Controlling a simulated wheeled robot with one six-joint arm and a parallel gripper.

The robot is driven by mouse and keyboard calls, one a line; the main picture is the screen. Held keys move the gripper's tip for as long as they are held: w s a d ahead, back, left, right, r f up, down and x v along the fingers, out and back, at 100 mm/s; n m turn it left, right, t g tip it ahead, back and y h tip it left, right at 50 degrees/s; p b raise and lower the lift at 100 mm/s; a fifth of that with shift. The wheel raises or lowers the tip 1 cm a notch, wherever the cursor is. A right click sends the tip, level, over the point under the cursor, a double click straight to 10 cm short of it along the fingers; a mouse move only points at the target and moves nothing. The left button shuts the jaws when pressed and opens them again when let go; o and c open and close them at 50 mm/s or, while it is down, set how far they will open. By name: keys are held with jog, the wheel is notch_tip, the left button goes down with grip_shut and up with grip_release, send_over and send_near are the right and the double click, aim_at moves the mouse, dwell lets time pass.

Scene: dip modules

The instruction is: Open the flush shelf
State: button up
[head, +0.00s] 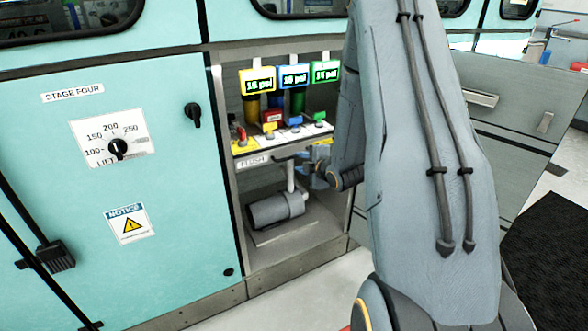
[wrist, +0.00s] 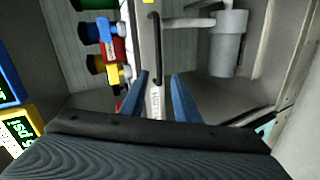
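The flush shelf (head: 252,162) is a narrow pale front panel labelled FLUSH in the open bay of the teal cabinet. Its dark bar handle (head: 283,158) is on that panel; part of the panel is behind my arm. In the wrist view the panel (wrist: 145,50) runs up the picture, with the black handle (wrist: 158,45) on it. My gripper (wrist: 160,75) is open, its two blue fingers apart and nothing visibly held. The handle's lower end appears between the fingertips; I cannot tell the depth gap. In the head view my gripper (head: 314,165) is right of the handle, partly hidden.
Several coloured valves (head: 295,122) and lit psi displays (head: 294,77) sit above the panel. A grey motor (head: 275,208) and its pipe are below it. A grey drawer cabinet (head: 515,120) stands to the right. Pale floor lies in front.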

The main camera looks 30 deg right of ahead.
aim_at(294, 157)
jog(key=shift+w+d+f+n+t+y+b, duration=0.1)
jog(key=shift+w+d+f+n+t+b, duration=0.4)
jog(key=shift+w, duration=0.95)
jog(key=shift+w+d+f+n+t+y+b, duration=0.1)
jog(key=shift+w+d+f+n+t, duration=0.2)
jog(key=shift+w+f, duration=0.8)
jog(key=shift+w+d+f+n+t+y+b, duration=0.1)
jog(key=shift+w+d+f+n+t+b, duration=0.3)
jog(key=shift+w, duration=1.35)
jog(key=shift+a+r, duration=0.15)
grip_shut()
